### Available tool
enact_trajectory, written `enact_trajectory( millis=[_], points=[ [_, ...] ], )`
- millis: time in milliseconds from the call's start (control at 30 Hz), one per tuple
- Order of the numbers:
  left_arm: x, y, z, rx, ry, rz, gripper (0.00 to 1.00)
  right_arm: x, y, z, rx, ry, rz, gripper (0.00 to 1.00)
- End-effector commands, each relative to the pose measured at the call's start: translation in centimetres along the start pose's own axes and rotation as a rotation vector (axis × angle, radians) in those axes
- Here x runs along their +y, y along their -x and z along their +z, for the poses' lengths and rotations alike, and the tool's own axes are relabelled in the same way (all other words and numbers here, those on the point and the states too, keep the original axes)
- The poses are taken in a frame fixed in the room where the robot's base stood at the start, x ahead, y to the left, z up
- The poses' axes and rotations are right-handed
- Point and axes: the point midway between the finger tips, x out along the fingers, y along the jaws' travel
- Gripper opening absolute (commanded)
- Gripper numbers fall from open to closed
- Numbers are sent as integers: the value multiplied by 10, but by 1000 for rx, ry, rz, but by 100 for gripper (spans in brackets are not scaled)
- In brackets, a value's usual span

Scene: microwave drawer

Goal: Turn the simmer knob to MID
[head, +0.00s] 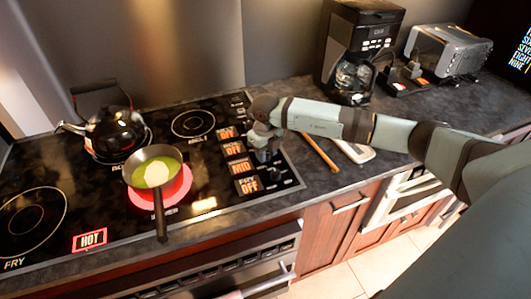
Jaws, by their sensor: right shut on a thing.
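The simmer knob (264,156) is in the row of knobs along the right side of the black stovetop, partly hidden by my gripper. My right gripper (262,146) reaches down onto it from above and is shut on it. The lit orange display (239,167) beside that knob seems to read MID; the displays above and below it read OFF. A pan (158,200) with green contents and a pale lump sits on a glowing red burner. My left gripper is not in view.
A black kettle (112,132) stands on the back left burner. A lit HOT sign (90,239) shows at the front edge. A coffee maker (357,50) and a toaster (447,50) stand at the back right. A wooden utensil (320,153) lies right of the stovetop, under my right arm.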

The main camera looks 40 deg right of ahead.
Motion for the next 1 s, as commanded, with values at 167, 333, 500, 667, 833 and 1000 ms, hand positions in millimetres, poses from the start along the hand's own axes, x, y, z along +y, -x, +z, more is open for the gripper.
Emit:
enact_trajectory(
  millis=[167, 333, 500, 667, 833, 1000],
  points=[
    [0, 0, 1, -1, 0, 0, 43, -1, 1, 0, -1, -150, -1, 7],
    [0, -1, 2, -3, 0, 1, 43, -1, 1, 0, -1, -267, -1, 7],
    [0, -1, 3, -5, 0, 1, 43, 0, 1, 0, -1, -348, -1, 7],
    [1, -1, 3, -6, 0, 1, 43, 0, 1, 0, -1, -394, -1, 7],
    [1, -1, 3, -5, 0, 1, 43, 0, 1, 0, -2, -415, -1, 7],
    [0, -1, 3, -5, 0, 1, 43, 0, 1, 0, -2, -418, -1, 7]
  ],
)
